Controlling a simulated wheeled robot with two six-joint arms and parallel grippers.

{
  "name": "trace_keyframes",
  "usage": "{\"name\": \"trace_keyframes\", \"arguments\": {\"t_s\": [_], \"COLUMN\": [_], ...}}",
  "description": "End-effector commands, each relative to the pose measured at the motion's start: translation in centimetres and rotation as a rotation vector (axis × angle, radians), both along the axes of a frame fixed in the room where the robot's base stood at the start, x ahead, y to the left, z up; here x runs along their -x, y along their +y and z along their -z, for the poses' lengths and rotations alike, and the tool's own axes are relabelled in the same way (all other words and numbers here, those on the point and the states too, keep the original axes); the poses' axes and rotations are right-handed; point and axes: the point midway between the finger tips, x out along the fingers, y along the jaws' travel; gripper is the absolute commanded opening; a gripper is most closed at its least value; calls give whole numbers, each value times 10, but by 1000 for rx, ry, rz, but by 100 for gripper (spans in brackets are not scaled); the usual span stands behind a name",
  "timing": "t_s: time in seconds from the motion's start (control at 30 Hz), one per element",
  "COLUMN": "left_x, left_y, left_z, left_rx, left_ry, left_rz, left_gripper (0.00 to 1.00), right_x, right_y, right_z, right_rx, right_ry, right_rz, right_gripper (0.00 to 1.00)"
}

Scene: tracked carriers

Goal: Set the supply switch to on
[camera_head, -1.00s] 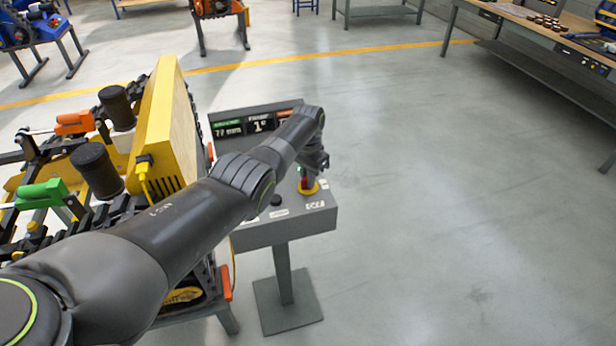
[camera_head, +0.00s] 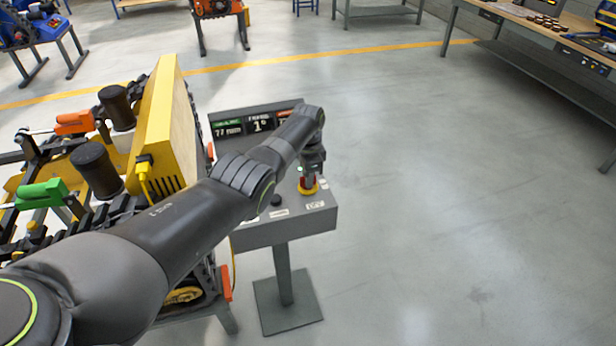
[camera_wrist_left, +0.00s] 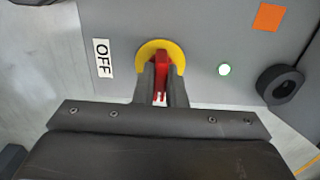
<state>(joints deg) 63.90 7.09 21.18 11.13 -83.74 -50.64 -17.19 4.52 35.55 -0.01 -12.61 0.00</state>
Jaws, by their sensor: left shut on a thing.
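The supply switch shows in the left wrist view as a red handle (camera_wrist_left: 161,72) on a round yellow plate (camera_wrist_left: 178,50) on the grey console. A white OFF label (camera_wrist_left: 102,58) is to the left of the plate. My left gripper (camera_wrist_left: 161,95) is shut on the red handle, one finger on each side. In the head view the switch's yellow plate (camera_head: 308,190) shows below my left gripper (camera_head: 311,172), near the console's right edge. An ON label cannot be made out. My right gripper is out of view.
The grey console (camera_head: 284,228) stands on a post. Its display panel (camera_head: 232,129) is partly behind my left arm. A black knob (camera_wrist_left: 280,84) and an orange square (camera_wrist_left: 269,16) are nearby. A tracked carrier with a yellow panel (camera_head: 157,125) stands left. The floor right is clear.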

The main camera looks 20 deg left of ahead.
Motion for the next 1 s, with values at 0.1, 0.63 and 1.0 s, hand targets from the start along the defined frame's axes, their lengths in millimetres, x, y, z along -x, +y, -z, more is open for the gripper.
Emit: {"name": "trace_keyframes", "arguments": {"t_s": [0.1,0.63,1.0], "left_x": [0,0,-1], "left_y": [0,0,0], "left_z": [0,0,-24], "left_rx": [0,0,1], "left_ry": [0,0,-3], "left_rz": [1,-1,-2], "left_gripper": [0,33,33], "right_x": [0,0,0], "right_y": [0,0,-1], "right_z": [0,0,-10], "right_rx": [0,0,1], "right_ry": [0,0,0], "right_rz": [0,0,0], "right_gripper": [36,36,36]}}
